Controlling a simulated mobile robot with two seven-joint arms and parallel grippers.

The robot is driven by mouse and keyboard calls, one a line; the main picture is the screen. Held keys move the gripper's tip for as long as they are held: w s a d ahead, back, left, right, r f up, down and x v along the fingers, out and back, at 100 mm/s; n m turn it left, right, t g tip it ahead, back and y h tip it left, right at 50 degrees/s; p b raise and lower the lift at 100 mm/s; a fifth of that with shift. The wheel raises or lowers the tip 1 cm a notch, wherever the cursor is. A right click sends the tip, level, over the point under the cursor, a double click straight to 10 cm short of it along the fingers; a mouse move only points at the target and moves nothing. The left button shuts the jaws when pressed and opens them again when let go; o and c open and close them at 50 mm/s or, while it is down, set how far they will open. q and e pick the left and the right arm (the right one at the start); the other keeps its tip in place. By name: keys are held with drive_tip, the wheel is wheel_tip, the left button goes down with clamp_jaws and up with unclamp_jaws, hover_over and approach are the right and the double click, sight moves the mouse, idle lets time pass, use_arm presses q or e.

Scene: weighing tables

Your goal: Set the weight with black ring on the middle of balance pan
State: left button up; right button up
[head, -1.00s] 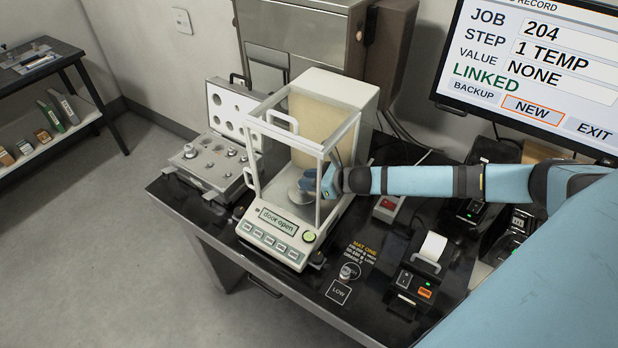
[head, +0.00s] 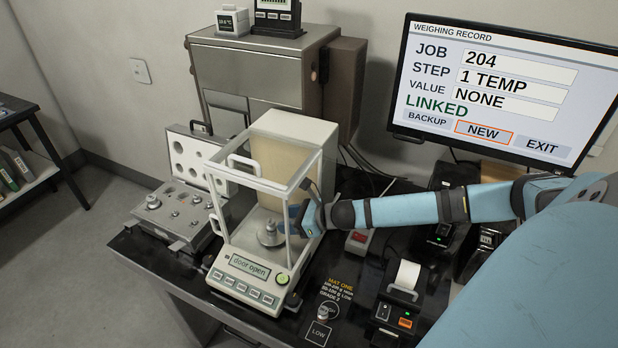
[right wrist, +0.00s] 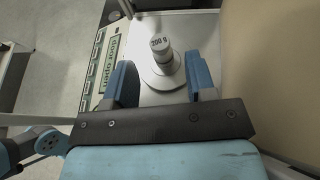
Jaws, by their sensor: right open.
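A silver weight marked 200 g (right wrist: 161,50) stands upright on the round balance pan (right wrist: 152,80), close to its middle. In the head view the weight (head: 270,228) shows through the open balance (head: 250,262), whose display reads "door open". I cannot make out a black ring on it. My right gripper (head: 297,217) reaches in from the balance's right side. In the right wrist view its blue fingers (right wrist: 160,70) are open, one on each side of the weight, with gaps visible. My left gripper is not in view.
An open weight case (head: 180,212) stands left of the balance. A small weight (head: 322,312) stands on the marked mat in front. A printer (head: 400,292) and a red-switched box (head: 358,242) are at right. The balance's glass and frame surround my gripper closely.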

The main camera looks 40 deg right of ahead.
drive_tip(key=b+v, duration=0.1)
drive_tip(key=v, duration=0.7)
drive_tip(key=shift+r, duration=0.1)
drive_tip(key=shift+s, duration=0.1)
idle(0.4)
